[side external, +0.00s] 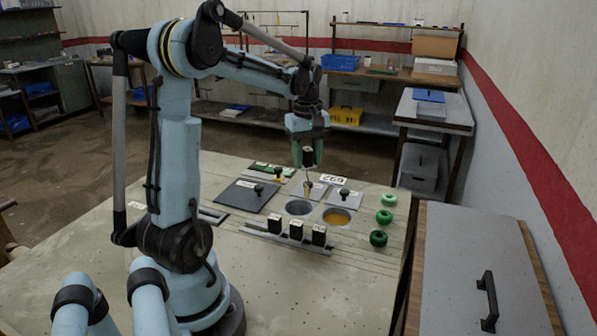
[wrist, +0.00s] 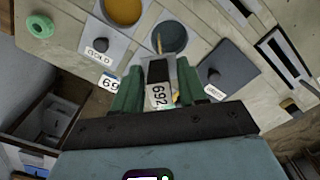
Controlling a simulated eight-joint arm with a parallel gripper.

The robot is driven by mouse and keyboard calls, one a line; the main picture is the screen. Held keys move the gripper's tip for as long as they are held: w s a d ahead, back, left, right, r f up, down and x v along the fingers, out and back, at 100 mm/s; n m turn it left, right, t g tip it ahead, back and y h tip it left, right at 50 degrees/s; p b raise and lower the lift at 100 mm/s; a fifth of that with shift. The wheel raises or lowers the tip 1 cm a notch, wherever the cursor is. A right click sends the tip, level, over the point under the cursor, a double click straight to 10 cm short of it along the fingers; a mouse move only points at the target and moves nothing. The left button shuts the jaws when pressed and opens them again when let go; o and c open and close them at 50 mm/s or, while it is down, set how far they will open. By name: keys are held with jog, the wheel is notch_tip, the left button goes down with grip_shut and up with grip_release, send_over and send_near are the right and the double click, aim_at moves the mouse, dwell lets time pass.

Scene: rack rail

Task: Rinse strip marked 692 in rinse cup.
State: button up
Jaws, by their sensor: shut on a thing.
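My gripper (side external: 308,152) has its green fingers shut on the black-topped strip marked 692 (wrist: 158,94). The number shows between the fingers in the wrist view. The thin strip hangs down and its lower part looks golden in the side view (side external: 307,188). A round cup with grey contents (side external: 298,208), which I take for the rinse cup, sits in the table. In the wrist view the strip's end overlaps this cup (wrist: 172,38); its exact height above it is unclear. An amber-filled cup (side external: 339,217) is beside it, near a GOLD label (wrist: 98,52).
A rail (side external: 285,240) with three black-topped blocks runs in front of the cups. A dark panel (side external: 243,196) lies left, and green rings (side external: 384,216) lie right. A 692 card (side external: 334,180) lies behind.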

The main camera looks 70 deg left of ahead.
jog(key=shift+s+a+f, duration=0.1)
jog(key=shift+s+a, duration=0.6)
jog(key=shift+s, duration=0.15)
notch_tip(320, 180, down, 10)
dwell(0.5)
jog(key=shift+f, duration=0.1)
jog(key=shift+s, duration=0.15)
jog(key=shift+s, duration=0.45)
jog(key=shift+w, duration=0.15)
